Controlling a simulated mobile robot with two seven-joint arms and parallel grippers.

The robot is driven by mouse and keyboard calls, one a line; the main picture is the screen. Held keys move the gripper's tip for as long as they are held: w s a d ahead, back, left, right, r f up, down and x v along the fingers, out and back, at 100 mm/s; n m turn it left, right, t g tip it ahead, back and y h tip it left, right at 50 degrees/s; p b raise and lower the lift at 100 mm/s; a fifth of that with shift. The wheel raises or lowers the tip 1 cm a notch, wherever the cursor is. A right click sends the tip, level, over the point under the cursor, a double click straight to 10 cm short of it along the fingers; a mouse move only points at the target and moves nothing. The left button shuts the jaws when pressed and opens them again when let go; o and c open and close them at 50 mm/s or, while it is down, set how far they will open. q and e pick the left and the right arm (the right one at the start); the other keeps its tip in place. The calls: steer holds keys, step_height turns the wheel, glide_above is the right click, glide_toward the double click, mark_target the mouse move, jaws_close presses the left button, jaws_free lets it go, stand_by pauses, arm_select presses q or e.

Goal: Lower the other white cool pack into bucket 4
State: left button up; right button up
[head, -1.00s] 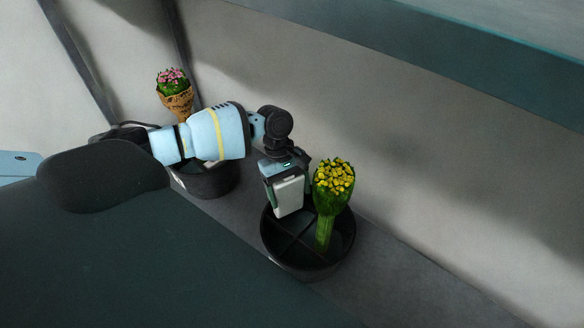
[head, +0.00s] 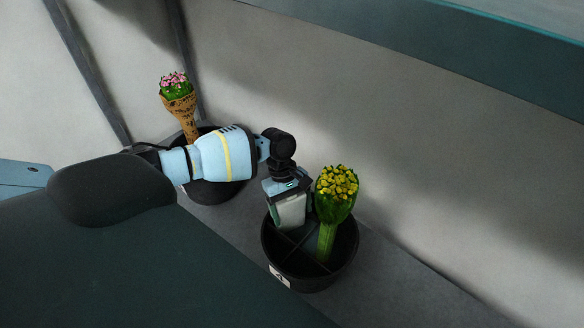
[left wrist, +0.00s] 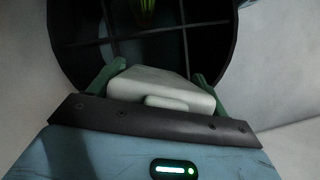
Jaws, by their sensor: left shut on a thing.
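My left gripper (head: 289,208) points down and is shut on a white cool pack (head: 291,212), with a finger on either side of it. In the left wrist view the white cool pack (left wrist: 163,88) sits between the two green fingers. Black bucket 4 (head: 281,284), with a label reading 4 on its side, is right below. The pack's lower end is at the bucket's opening, over its left-back part; how deep it is I cannot tell. Dividers split the bucket inside, as the left wrist view of the bucket (left wrist: 140,35) shows. My right gripper is not in view.
Another black bucket (head: 212,191) with a wrapped pink bunch (head: 178,97) stands behind my arm. A pale wall (head: 420,160) runs behind the grey ledge.

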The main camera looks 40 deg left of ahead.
arm_select(q)
steer(key=o, duration=1.3)
steer(key=v, duration=0.8)
steer(key=shift+p, duration=0.35)
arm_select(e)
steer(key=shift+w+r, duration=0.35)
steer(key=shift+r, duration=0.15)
arm_select(q)
steer(key=shift+s+d+f, duration=0.1)
steer(key=shift+s, duration=0.05)
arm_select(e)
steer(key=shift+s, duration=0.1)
